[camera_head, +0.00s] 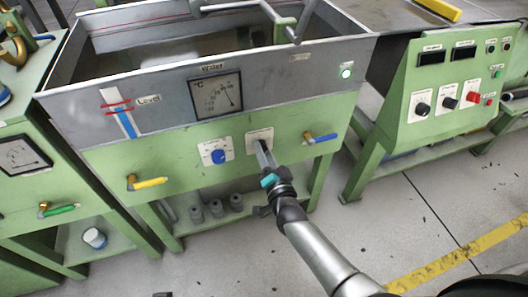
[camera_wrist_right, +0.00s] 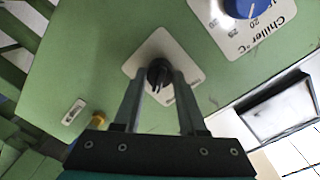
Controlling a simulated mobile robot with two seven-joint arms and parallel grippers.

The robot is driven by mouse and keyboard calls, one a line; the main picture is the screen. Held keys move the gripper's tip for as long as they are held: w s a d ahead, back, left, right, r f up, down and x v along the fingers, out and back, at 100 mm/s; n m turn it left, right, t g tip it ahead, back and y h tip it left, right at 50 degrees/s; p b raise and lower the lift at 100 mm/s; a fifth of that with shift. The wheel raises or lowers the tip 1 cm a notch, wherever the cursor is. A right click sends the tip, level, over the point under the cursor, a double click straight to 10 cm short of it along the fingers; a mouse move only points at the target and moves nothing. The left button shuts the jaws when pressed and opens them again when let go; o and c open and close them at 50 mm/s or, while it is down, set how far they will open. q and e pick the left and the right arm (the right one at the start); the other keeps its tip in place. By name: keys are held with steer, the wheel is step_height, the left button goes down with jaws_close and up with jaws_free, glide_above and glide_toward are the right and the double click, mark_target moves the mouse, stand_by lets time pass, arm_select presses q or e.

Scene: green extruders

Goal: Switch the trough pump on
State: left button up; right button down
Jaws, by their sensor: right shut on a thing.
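The trough (camera_head: 330,55) is a grey metal tank on a green frame, with a white switch plate (camera_head: 252,134) on its front panel. My right gripper (camera_head: 262,147) reaches the plate from below right in the head view and covers most of the switch there. In the right wrist view a black rotary knob (camera_wrist_right: 159,72) on the plate sits between the two fingertips, and my gripper is shut on it. The plate's lettering is partly hidden and too small to read. A round lamp (camera_head: 346,72) on the tank glows green. My left gripper is not in view.
A blue chiller knob (camera_head: 218,157) sits left of the switch; it also shows in the right wrist view (camera_wrist_right: 240,7). A blue-handled valve (camera_head: 322,138) sticks out to the right, a yellow-handled one (camera_head: 148,183) to the left. A control box (camera_head: 455,80) stands at right.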

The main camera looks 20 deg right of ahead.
stand_by(0.3)
steer(key=shift+c, duration=2.3)
jaws_free()
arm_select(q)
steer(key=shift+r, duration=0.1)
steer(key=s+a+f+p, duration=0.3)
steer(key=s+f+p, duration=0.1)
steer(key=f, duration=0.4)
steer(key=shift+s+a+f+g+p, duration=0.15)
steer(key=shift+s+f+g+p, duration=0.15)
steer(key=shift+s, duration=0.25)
arm_select(e)
steer(key=s, duration=1.5)
steer(key=shift+s+r, duration=0.15)
steer(key=shift+r, duration=0.2)
